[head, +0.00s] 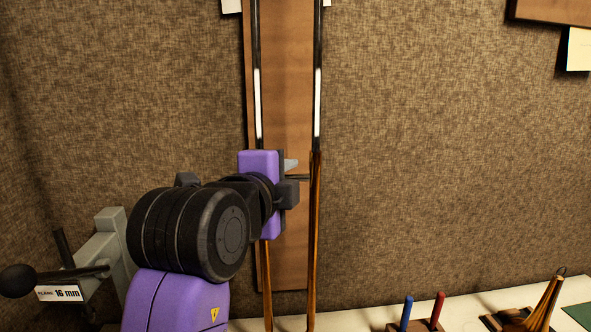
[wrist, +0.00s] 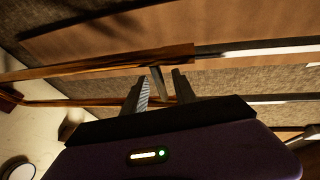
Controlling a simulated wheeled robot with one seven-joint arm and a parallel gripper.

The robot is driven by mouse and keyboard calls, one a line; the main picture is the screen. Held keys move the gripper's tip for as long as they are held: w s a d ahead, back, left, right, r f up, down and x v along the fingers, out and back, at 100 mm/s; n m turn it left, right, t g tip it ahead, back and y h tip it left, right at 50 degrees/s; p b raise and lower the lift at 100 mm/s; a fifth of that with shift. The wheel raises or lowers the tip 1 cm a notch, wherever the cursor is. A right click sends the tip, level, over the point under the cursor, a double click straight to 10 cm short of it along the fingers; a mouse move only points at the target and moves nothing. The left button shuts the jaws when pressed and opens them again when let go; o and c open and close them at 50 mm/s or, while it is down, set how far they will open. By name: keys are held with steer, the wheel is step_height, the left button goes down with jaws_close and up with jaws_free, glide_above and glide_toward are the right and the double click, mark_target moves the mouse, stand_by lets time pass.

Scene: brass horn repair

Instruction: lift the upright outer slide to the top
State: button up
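The outer slide (head: 313,230) is a pair of upright brass tubes in front of a brown board; it also shows in the wrist view (wrist: 110,68). Bright inner tubes (head: 317,100) rise out of its upper ends. A short cross brace (head: 299,178) joins the two brass tubes near their top; it shows in the wrist view (wrist: 158,84). My gripper (head: 290,178) is open, one finger above the brace and one below. In the wrist view the fingers (wrist: 160,88) stand either side of the brace, with gaps visible. My arm hides part of the left tube.
The wooden board (head: 285,80) stands upright against the fabric wall. A grey clamp (head: 110,250) labelled 16 mm is at lower left. Blue and red handles (head: 437,307) and a brass cone (head: 545,305) stand on the bench at lower right. The wall area right of the slide is clear.

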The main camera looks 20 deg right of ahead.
steer(key=shift+p+x, duration=0.4)
steer(key=shift+x, duration=1.4)
jaws_close()
steer(key=shift+f, duration=0.15)
